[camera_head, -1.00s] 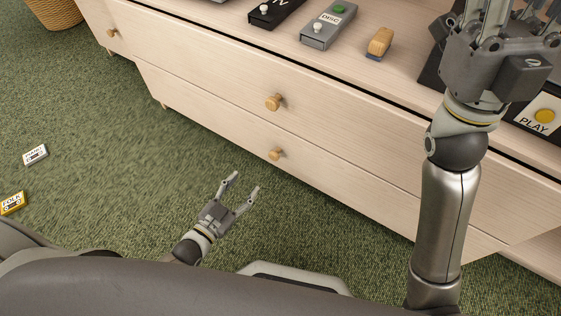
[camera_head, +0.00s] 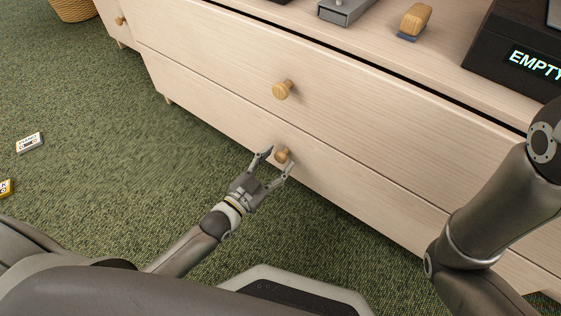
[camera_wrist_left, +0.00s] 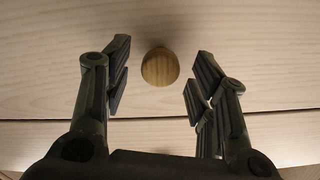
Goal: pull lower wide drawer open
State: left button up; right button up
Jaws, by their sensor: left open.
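The lower wide drawer (camera_head: 350,195) is a pale wood front low on the dresser, and it looks shut. Its round wooden knob (camera_head: 283,156) also shows in the left wrist view (camera_wrist_left: 160,67). My left gripper (camera_head: 279,163) is open, with its fingertips at the knob. In the left wrist view the fingers (camera_wrist_left: 157,78) stand on both sides of the knob, with gaps visible on each side. My right arm comes in at the right edge of the head view; its gripper is out of frame.
The upper wide drawer's knob (camera_head: 282,90) is above. A wooden brush-like block (camera_head: 415,22), a grey device (camera_head: 345,10) and a black box (camera_head: 520,60) are on the dresser top. Cassettes, one white (camera_head: 29,143), lie on the green carpet (camera_head: 90,110). A wicker basket (camera_head: 73,8) stands at far left.

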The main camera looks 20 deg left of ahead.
pick_arm(q)
jog(key=shift+b+x, duration=0.35)
jog(key=shift+x, duration=0.75)
grip_shut()
